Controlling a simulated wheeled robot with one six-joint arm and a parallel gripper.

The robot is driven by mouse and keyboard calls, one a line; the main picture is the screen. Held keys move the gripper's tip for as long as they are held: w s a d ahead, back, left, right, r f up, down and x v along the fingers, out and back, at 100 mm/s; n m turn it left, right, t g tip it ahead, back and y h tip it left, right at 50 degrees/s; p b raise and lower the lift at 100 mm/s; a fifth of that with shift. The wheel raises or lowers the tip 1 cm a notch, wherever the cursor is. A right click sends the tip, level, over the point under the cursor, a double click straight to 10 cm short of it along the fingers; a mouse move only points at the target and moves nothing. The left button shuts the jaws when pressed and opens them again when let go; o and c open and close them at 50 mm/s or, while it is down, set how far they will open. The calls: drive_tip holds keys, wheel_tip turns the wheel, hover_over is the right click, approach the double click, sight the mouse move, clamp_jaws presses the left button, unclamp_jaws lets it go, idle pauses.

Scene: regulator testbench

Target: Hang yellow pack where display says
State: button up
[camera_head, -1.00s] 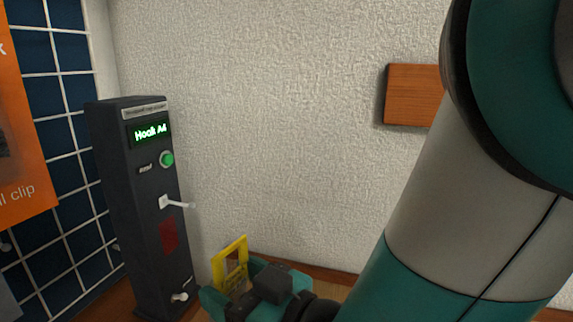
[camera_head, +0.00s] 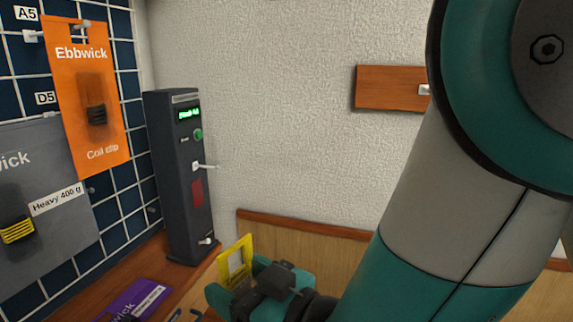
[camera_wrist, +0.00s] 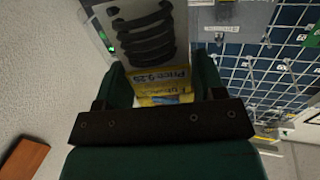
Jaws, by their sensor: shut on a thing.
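The yellow pack (camera_head: 235,260) is held upright in my gripper (camera_head: 242,284), low in the head view. In the wrist view the pack (camera_wrist: 165,77) sits between the teal fingers of my gripper (camera_wrist: 162,88), with price print and a grey panel with dark coils beyond. The display (camera_head: 189,114) on the dark column glows green; its text is small now but read "Hook A4" a second ago. The blue grid wall (camera_head: 118,60) carries hooks; labels A5 (camera_head: 26,13) and D5 (camera_head: 45,98) show. I see no A4 label in the head view.
An orange Ebbwick pack (camera_head: 93,140) and a grey "Heavy 400 g" pack (camera_head: 60,240) hang on the grid. A dark column (camera_head: 172,180) with projecting pegs stands right of it. A purple pack (camera_head: 125,303) lies on the wooden bench. A wooden block (camera_head: 385,88) is on the wall.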

drive_tip(key=w+d+f+m+t+h+p, duration=0.25)
drive_tip(key=w+d+f, duration=0.25)
drive_tip(key=w+d, duration=0.25)
drive_tip(key=w+d+f+m+t+h+p, duration=0.2)
drive_tip(key=w+d+f+m+t+h, duration=0.15)
drive_tip(key=w+d, duration=0.45)
drive_tip(key=d+f+m+t+h+p, duration=0.1)
drive_tip(key=d+f+m+h, duration=0.1)
drive_tip(key=d, duration=0.8)
drive_tip(key=d+f+m+t+h+p, duration=0.1)
drive_tip(key=d+f+h, duration=0.4)
drive_tip(key=d, duration=0.5)
drive_tip(key=shift+s+d+f+m+h+p, duration=0.15)
drive_tip(key=shift+d+m+h+p, duration=0.2)
drive_tip(key=shift+m+h+p, duration=0.55)
